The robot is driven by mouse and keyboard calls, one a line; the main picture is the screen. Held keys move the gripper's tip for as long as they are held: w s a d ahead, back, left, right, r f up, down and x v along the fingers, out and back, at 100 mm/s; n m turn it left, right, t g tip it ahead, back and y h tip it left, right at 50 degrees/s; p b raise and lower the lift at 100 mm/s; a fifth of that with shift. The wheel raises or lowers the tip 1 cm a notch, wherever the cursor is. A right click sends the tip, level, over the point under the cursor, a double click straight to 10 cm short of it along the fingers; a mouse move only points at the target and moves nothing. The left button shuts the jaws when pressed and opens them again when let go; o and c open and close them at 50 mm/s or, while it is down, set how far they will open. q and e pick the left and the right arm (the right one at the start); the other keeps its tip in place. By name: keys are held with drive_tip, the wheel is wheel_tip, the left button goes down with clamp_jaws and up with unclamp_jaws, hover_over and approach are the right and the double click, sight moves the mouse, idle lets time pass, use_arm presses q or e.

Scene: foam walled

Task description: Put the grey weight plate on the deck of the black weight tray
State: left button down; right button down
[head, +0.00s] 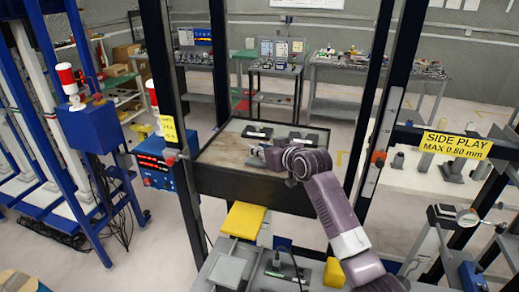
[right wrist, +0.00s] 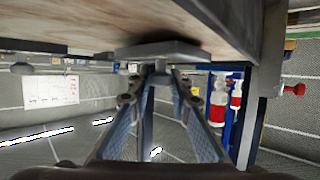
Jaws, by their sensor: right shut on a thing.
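The black weight tray (head: 248,188) stands between the dark uprights in the head view, with a worn, pale deck. My right gripper (head: 256,155) is over the deck, reaching in from the right. In the right wrist view the picture is upside down, and the fingers (right wrist: 160,80) are shut on the grey weight plate (right wrist: 170,49) by a narrow part of it. The plate lies flat against or very close to the deck (right wrist: 75,22); I cannot tell if it touches. In the head view my gripper mostly hides the plate. My left gripper is out of view.
Two dark blocks with white labels (head: 303,138) sit at the tray's back edge. Dark uprights (head: 378,90) flank the tray. A yellow block (head: 244,220) lies in front, below the tray. The deck's left part is clear.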

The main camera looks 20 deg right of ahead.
drive_tip(key=shift+w+f, duration=0.1)
drive_tip(key=shift+f, duration=0.25)
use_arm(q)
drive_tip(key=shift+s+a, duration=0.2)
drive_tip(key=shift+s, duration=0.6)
use_arm(e)
drive_tip(key=c, duration=2.2)
unclamp_jaws()
drive_tip(key=shift+f, duration=0.15)
drive_tip(key=o, duration=0.4)
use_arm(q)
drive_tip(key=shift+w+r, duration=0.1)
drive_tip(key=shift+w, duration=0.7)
use_arm(e)
drive_tip(key=shift+o, duration=0.2)
drive_tip(key=shift+s, duration=0.25)
